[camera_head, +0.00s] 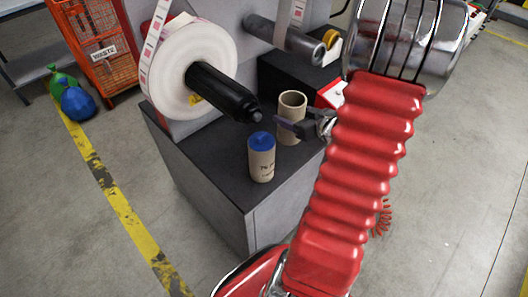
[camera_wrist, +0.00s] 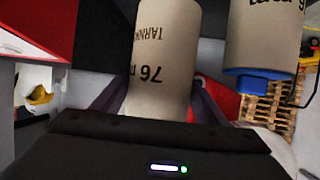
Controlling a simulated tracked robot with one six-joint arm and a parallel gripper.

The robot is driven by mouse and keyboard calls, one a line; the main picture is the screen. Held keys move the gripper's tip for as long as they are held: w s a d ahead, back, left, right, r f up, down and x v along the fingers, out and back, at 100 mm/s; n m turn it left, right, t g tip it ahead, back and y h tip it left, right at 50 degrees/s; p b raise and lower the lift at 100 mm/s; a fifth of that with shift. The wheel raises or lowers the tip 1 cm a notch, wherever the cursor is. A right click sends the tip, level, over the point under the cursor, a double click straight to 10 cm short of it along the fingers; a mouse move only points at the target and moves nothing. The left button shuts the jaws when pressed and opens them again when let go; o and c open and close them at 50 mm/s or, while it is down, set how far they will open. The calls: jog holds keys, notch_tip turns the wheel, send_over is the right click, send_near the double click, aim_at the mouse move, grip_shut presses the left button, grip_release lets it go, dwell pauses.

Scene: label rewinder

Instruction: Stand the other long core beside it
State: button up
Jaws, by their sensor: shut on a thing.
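My gripper (camera_head: 298,128) is shut on an open-ended tan cardboard core (camera_head: 292,108), holding it upright at the black top of the grey cabinet. I cannot tell whether its lower end touches the top. In the wrist view this core (camera_wrist: 162,55), printed "76", sits between the two fingers. Another tan core (camera_head: 262,165) with a blue cap (camera_head: 261,141) stands upright on the cabinet top, in front and left of the held one, with a small gap. The capped core also shows at the right of the wrist view (camera_wrist: 265,40).
The cabinet top (camera_head: 223,158) is clear around the capped core. A black spindle (camera_head: 222,92) with a white label roll (camera_head: 168,70) overhangs it at the left. A grey roller (camera_head: 285,38) and a black box with a red-and-white front (camera_head: 332,93) are behind.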

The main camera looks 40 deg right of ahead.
jog(key=shift+w+a+f, duration=0.15)
jog(key=shift+f, duration=1.35)
jog(key=shift+w+a+f, duration=0.1)
jog(key=shift+w+f, duration=0.05)
jog(key=shift+f, duration=1.3)
jog(key=shift+f, duration=2.05)
jog(key=shift+f, duration=0.1)
jog(key=o, duration=1.2)
